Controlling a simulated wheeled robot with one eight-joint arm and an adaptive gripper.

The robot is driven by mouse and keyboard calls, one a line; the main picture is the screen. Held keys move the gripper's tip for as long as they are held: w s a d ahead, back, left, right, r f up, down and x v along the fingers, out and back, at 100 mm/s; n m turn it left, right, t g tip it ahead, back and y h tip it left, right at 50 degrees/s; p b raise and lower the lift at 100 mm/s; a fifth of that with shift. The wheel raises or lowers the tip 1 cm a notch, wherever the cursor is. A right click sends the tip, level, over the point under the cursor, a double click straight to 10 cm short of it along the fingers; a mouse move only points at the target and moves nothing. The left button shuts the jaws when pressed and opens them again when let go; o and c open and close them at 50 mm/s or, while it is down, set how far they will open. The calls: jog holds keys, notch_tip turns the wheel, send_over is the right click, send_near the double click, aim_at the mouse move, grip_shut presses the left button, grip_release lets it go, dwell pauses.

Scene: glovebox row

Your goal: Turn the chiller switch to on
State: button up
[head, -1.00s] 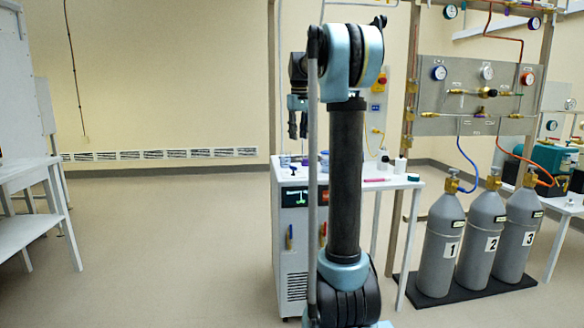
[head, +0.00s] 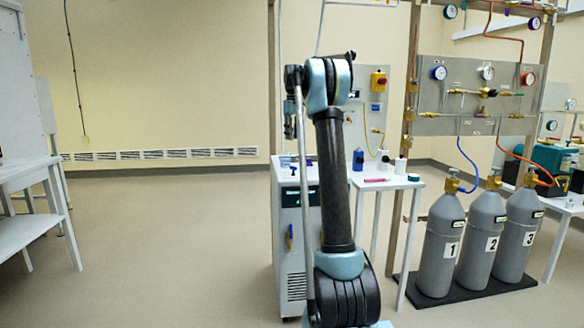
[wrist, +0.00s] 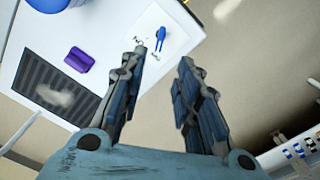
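The chiller appears to be the white cabinet (head: 290,262) with a dark display (head: 292,197), partly behind my arm in the head view. In the wrist view, a small blue lever (wrist: 160,38) sits on a white surface, with small dark markings beside it; it looks like the switch. The markings are too small to read. My gripper (wrist: 163,58) has its two fingers apart, with nothing between them. In the picture, the lever lies just beyond the fingertips, between their lines. In the head view my gripper (head: 289,130) is above the cabinet's top, seen edge-on.
A purple block (wrist: 78,60) and a dark grille (wrist: 55,85) are on the white surface, left of the fingers. A blue bottle (head: 358,159) stands on the side table (head: 398,183). Three grey cylinders (head: 436,245) stand at right. Floor at left is clear.

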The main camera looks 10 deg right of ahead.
aim_at(293, 168)
notch_tip(293, 168, down, 14)
jog(key=shift+f, duration=0.15)
dwell(0.4)
